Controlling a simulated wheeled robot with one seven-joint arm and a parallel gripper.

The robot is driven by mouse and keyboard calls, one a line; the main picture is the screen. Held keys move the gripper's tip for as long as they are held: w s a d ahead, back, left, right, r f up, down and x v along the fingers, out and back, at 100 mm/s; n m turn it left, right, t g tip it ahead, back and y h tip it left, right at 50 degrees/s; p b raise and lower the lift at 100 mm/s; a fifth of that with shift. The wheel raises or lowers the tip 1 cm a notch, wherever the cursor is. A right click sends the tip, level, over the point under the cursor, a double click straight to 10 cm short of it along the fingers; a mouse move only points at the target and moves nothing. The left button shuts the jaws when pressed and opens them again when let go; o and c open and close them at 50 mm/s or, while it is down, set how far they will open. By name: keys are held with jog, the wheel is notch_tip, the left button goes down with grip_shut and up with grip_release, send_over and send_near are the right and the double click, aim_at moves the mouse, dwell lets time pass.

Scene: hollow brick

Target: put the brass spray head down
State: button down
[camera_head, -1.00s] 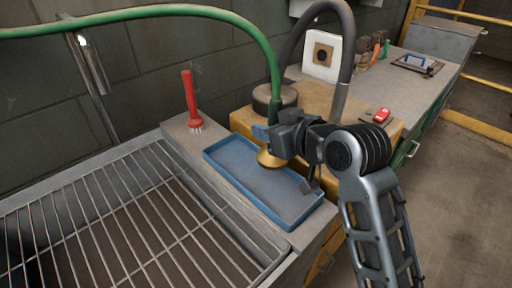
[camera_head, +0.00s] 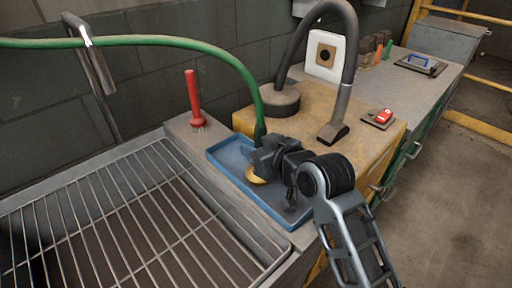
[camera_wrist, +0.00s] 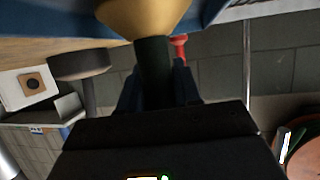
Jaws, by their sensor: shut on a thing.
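The brass spray head (camera_head: 257,176) is at the end of the green hose (camera_head: 225,65), low over the blue tray (camera_head: 215,163). My gripper (camera_head: 258,158) is shut on it. In the wrist view the brass cone (camera_wrist: 145,14) shows at the top, with its dark neck (camera_wrist: 153,70) between my fingers (camera_wrist: 155,85). The blue tray (camera_wrist: 215,8) shows close behind the cone. I cannot tell whether the brass rim touches the tray floor. My gripper hides part of the head and tray.
A slatted metal grate (camera_head: 130,215) lies to the left. A red-handled brush (camera_head: 193,100) stands behind the tray. A grey extraction hose (camera_head: 345,75) with a dark nozzle arches over the yellow bench (camera_head: 375,150). A red item (camera_head: 383,116) lies at right. The tray's front part looks clear.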

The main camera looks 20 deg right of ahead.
jog(key=c, duration=0.8)
grip_release()
jog(key=shift+f, duration=0.1)
jog(key=v, duration=1.2)
jog(key=shift+m+h, duration=0.5)
jog(key=shift+h, duration=0.1)
jog(key=s+f, duration=0.4)
jog(key=s, duration=0.1)
jog(key=s+f, duration=0.1)
jog(key=s, duration=0.2)
jog(key=shift+d+f, duration=0.3)
jog(key=shift+f, duration=0.1)
jog(key=shift+m+t+h, duration=0.4)
jog(key=shift+t+h, duration=0.1)
jog(key=shift+t, duration=0.2)
jog(key=s, duration=1.6)
jog(key=s+a, duration=0.1)
jog(key=s, duration=0.7)
jog(key=shift+s+r, duration=0.15)
jog(key=shift+s, duration=0.15)
